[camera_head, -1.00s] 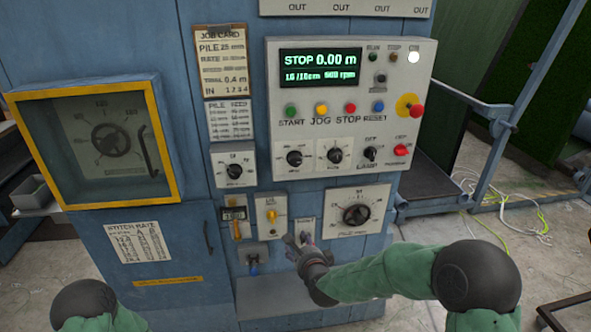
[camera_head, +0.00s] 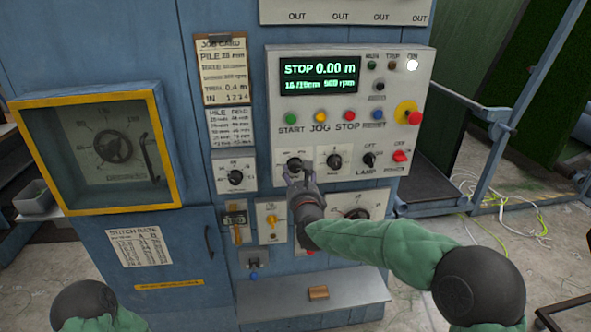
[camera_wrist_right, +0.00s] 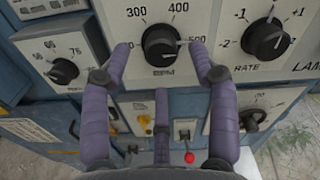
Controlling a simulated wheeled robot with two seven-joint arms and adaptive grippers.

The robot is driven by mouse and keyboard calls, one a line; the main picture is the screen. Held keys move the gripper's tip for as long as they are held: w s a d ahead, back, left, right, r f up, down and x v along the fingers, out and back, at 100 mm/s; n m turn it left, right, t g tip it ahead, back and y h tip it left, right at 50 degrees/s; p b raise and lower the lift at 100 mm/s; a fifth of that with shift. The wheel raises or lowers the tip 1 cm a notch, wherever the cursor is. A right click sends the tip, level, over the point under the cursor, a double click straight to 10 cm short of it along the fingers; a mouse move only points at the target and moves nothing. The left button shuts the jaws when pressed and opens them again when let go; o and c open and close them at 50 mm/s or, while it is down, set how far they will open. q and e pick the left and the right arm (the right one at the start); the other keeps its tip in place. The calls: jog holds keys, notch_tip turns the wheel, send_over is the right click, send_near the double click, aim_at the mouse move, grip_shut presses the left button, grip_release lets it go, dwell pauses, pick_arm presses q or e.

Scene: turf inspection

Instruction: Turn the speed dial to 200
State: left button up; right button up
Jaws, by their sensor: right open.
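The speed dial is a black knob (camera_wrist_right: 160,45) marked RPM on a white plate, with 300, 400 and 500 readable around it. Its pale pointer mark appears to face right, toward 500. In the head view the dial (camera_head: 294,164) is on the lower left of the control panel, partly behind my right gripper (camera_head: 299,170). In the wrist view my right gripper (camera_wrist_right: 161,52) is open, with purple fingers either side of the dial and another below. I cannot tell whether they touch it. My left gripper is out of view.
The RATE knob (camera_wrist_right: 265,40) is close to the right of the dial. A smaller knob (camera_head: 236,177) is on a plate to the left. Toggles and the pile dial (camera_head: 357,214) lie below. A grey shelf (camera_head: 350,291) with a small brown block (camera_head: 318,293) juts out underneath.

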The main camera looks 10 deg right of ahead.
aim_at(295, 169)
jog(key=shift+w, duration=2.05)
jog(key=c, duration=1.1)
